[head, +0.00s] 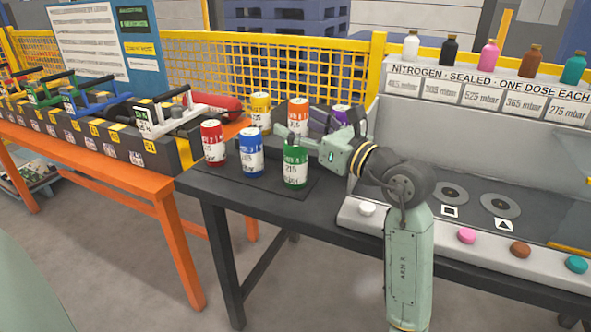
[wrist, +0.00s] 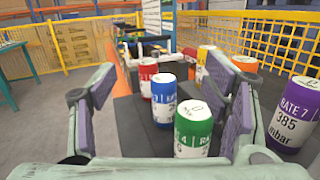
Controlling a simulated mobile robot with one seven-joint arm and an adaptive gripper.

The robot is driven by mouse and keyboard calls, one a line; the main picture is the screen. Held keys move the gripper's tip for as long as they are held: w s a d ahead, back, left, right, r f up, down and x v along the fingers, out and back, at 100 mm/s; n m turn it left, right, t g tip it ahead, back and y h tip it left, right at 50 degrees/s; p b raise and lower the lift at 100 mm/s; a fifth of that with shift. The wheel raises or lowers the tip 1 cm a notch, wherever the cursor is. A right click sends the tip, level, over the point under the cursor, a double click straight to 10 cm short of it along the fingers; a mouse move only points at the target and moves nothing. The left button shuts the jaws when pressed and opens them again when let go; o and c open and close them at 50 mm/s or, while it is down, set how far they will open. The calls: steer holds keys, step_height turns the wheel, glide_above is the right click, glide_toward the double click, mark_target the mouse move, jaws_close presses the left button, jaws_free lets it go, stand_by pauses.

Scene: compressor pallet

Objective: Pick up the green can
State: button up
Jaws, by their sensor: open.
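The green can (head: 295,167) stands upright at the front right of a group of cans on a dark mat (head: 268,188). My gripper (head: 300,138) is over the group from the right, just above and behind the green can's top. In the wrist view the green can (wrist: 193,128) stands between the two open purple-padded fingers (wrist: 165,105), nearer the right one. I see no contact, though its lower part is hidden by my gripper's body.
Close by stand a blue can (head: 250,150), a red can (head: 213,143), a yellow can (head: 261,110), an orange can (head: 298,112) and a purple can (wrist: 295,115). The purple can is just right of my gripper. A grey dosing station (head: 365,222) stands to the right.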

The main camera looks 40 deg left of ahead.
mark_target(303, 156)
steer(key=shift+m+t+h, duration=0.5)
steer(key=shift+t+h, duration=0.1)
steer(key=shift+t, duration=0.2)
steer(key=w+f, duration=0.1)
steer(key=f, duration=0.2)
steer(key=w+d+f, duration=0.1)
steer(key=f, duration=0.3)
steer(key=w+f, duration=0.1)
steer(key=f, duration=0.2)
steer(key=shift+w+d+f, duration=0.25)
steer(key=shift+w+d, duration=0.1)
steer(key=shift+w, duration=0.05)
steer(key=p+x, duration=0.2)
steer(key=x, duration=0.5)
steer(key=shift+a, duration=0.3)
steer(key=c, duration=1.5)
steer(key=shift+r, duration=0.1)
steer(key=shift+c, duration=0.2)
steer(key=shift+r, duration=0.1)
